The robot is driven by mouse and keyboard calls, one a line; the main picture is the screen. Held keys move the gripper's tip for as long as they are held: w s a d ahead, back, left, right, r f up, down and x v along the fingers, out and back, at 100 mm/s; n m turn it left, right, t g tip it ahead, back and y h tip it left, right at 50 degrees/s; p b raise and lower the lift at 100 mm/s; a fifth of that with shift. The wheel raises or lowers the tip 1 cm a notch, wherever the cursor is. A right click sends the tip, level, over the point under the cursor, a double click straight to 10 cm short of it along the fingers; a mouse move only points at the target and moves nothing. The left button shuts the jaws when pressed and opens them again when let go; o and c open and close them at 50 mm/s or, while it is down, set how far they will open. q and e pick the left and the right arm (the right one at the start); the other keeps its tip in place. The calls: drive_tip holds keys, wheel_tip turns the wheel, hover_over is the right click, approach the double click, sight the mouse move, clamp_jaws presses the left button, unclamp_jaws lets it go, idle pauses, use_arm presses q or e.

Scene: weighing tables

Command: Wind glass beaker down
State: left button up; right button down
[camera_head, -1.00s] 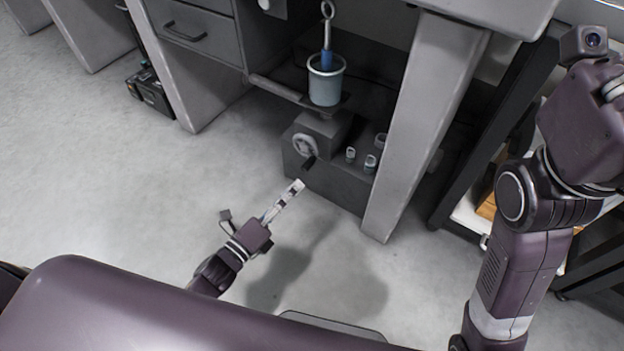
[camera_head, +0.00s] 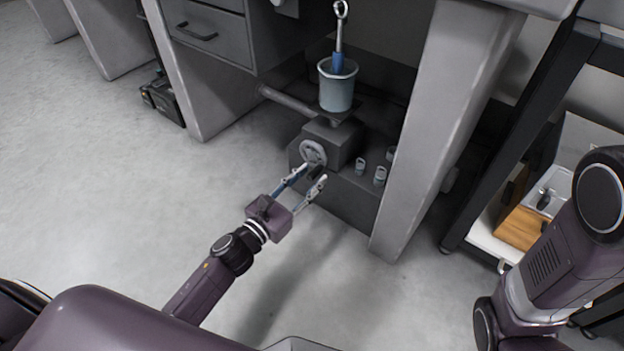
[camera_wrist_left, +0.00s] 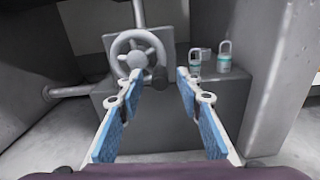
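The glass beaker (camera_head: 337,86) stands upright on a support under the table, with a blue-and-metal tool (camera_head: 338,45) in it. Below it a grey box carries a handwheel (camera_head: 313,153) with a dark crank handle (camera_head: 316,172). The wheel (camera_wrist_left: 140,54) and its handle (camera_wrist_left: 156,76) also show in the left wrist view. My left gripper (camera_head: 308,175) is open, its fingers pointing at the wheel. In the left wrist view the left gripper (camera_wrist_left: 157,80) has its fingertips either side of the handle's line; I cannot tell if they touch it. My right gripper is out of view.
Small weights with ring tops (camera_head: 380,176) stand on the base right of the wheel. A table leg (camera_head: 425,130) rises at the right, and drawers (camera_head: 208,30) hang at the left. A shelf with a wooden box (camera_head: 525,228) is far right. The floor in front is clear.

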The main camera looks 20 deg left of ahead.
use_arm(q)
drive_tip(key=shift+w+d, duration=0.2)
drive_tip(key=shift+w, duration=0.35)
clamp_jaws()
drive_tip(key=shift+r, duration=0.15)
